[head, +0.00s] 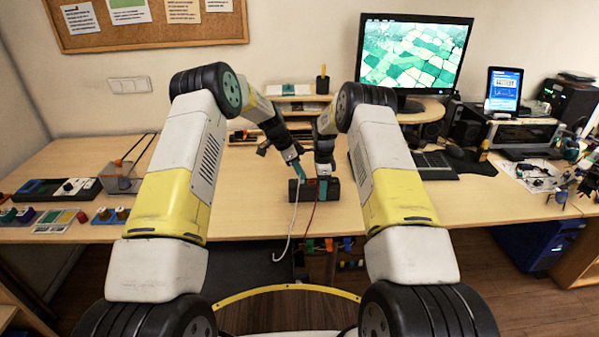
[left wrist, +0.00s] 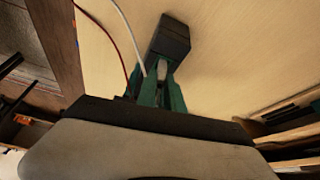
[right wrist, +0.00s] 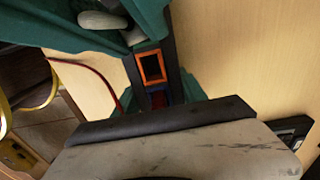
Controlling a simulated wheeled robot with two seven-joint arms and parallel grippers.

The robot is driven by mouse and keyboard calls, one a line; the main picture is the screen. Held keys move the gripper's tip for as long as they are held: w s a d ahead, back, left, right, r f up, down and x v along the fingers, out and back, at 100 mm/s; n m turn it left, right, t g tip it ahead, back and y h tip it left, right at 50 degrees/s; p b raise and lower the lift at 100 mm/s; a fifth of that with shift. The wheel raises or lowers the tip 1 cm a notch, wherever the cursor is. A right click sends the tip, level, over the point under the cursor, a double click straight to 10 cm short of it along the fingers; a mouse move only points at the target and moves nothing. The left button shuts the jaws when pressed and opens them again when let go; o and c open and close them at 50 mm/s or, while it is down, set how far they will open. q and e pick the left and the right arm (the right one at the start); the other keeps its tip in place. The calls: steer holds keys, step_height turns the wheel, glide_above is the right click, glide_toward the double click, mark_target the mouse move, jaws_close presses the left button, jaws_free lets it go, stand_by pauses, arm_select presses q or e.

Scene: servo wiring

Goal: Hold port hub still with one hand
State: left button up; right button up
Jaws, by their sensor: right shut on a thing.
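The port hub is a dark block (head: 334,188) on the table near its front edge. In the left wrist view the hub (left wrist: 172,36) shows beyond my fingers; in the right wrist view the hub shows an orange-rimmed port (right wrist: 152,67) and a blue one (right wrist: 158,98). My right gripper (head: 323,181) is shut on the hub from above. My left gripper (head: 299,175) is at the hub's left part, its teal fingers (left wrist: 160,88) on both sides of a pale plug (left wrist: 162,69) with a white cable (head: 291,222). Whether they grip the plug, and whether it is seated, I cannot tell.
A red cable (head: 311,215) hangs over the table's front edge beside the white one. A bin (head: 122,178) and small parts stand at the left. The table between is clear.

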arm_select(q)
jaws_close()
steer(key=shift+r, duration=1.15)
steer(key=shift+d+r, duration=0.1)
steer(key=shift+r, duration=0.5)
arm_select(e)
steer(key=shift+a, duration=0.1)
